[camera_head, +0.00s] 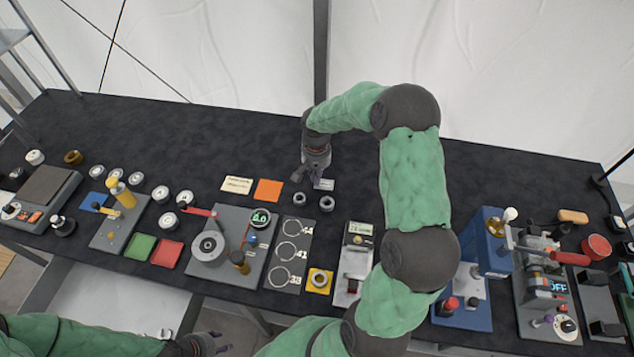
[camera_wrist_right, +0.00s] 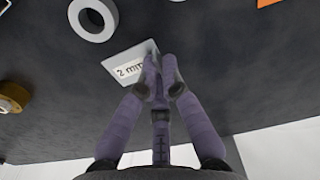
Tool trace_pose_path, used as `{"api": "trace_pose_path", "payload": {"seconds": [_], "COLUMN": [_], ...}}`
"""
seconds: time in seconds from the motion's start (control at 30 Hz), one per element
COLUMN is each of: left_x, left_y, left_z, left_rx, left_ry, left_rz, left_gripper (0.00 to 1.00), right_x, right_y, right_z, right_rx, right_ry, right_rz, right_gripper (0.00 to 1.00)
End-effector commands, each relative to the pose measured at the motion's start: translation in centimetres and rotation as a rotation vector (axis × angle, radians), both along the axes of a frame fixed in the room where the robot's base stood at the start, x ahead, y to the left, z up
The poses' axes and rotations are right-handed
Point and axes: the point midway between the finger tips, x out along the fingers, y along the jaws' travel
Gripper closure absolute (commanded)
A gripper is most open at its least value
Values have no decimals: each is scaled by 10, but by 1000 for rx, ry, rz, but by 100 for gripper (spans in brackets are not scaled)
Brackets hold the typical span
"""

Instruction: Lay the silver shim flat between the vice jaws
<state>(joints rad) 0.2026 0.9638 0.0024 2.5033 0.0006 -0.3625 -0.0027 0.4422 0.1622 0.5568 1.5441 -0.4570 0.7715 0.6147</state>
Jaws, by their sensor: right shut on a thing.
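The silver shim (camera_wrist_right: 122,60) is a thin, pale grey plate marked "2 mm" in the right wrist view. My right gripper (camera_wrist_right: 160,72) is shut on its edge. In the head view the shim (camera_head: 325,184) shows beside my right gripper (camera_head: 313,178), over the back middle of the table; I cannot tell whether it touches the tabletop. My left gripper (camera_head: 212,345) is at the bottom edge, away from the table's objects, and its finger opening is unclear. I cannot make out with certainty which fixture holds the vice jaws; my right arm covers part of the table.
Two grey rings (camera_head: 326,203) lie just in front of the right gripper. An orange square (camera_head: 269,190) lies to its left. A blue press (camera_head: 488,245) and a machine with a red handle (camera_head: 545,280) stand at right. The back of the dark table (camera_head: 230,135) is clear.

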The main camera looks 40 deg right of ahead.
Motion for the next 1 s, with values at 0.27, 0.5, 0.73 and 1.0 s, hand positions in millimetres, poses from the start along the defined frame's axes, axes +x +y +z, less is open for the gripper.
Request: {"api": "trace_pose_path", "payload": {"seconds": [0.27,0.5,0.73,1.0], "left_x": [0,0,0,0], "left_y": [0,0,0,0], "left_z": [-7,-7,-9,-9], "left_rx": [0,0,0,0], "left_ry": [0,0,0,0], "left_rz": [0,0,0,0], "left_gripper": [60,60,60,60], "right_x": [0,0,0,0], "right_y": [-4,-4,-3,-3], "right_z": [-35,-35,-38,-38], "right_rx": [1,0,0,1], "right_ry": [1,0,0,1], "right_rz": [0,-1,0,0], "right_gripper": [100,100,74,70]}}
